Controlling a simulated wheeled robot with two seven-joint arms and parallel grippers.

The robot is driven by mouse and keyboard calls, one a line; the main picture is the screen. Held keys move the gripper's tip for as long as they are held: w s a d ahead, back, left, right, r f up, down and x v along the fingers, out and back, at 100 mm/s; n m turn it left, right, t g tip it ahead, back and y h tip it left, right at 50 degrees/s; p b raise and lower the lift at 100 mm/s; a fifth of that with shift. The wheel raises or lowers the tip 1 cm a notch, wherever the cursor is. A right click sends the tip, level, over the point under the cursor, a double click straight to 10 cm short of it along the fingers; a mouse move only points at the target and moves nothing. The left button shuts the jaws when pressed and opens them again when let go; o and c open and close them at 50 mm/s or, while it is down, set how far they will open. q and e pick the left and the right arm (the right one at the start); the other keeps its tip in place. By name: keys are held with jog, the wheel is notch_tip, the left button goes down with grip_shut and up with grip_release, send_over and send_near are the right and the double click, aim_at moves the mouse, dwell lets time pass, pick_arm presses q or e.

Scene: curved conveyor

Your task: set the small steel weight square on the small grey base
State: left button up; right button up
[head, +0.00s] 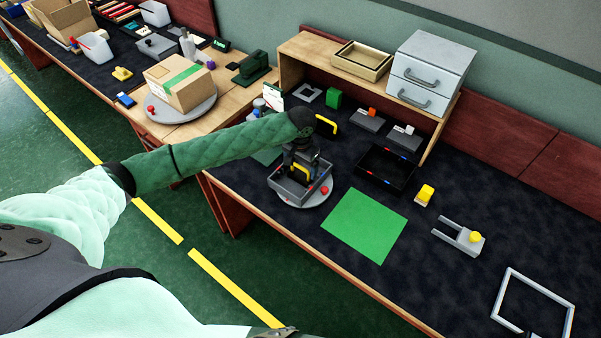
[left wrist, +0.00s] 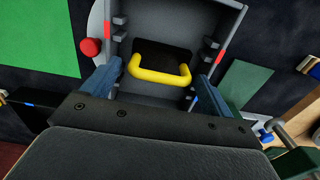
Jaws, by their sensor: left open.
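I cannot single out the small steel weight with certainty in either view. Two small grey blocks that could be bases stand by the shelf, one with an orange piece on top (head: 368,121) and one with a white piece on top (head: 399,137). My left gripper (head: 299,168) is low over a grey tray (head: 284,190) on a round turntable. In the left wrist view the gripper (left wrist: 158,73) is open, its fingers on either side of a yellow handle (left wrist: 158,77) on a dark block inside the tray. My right gripper is out of view.
A green mat (head: 364,226) lies clear right of the turntable (head: 317,200). A black tray (head: 385,172), a yellow block (head: 425,194), a grey fork-shaped piece with a yellow knob (head: 460,236) and a light square frame (head: 533,297) lie farther right. Drawers (head: 430,70) stand behind.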

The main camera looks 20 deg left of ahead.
pick_arm(q)
notch_tip(320, 180, up, 7)
jog(key=shift+b, duration=0.9)
jog(key=shift+r, duration=0.6)
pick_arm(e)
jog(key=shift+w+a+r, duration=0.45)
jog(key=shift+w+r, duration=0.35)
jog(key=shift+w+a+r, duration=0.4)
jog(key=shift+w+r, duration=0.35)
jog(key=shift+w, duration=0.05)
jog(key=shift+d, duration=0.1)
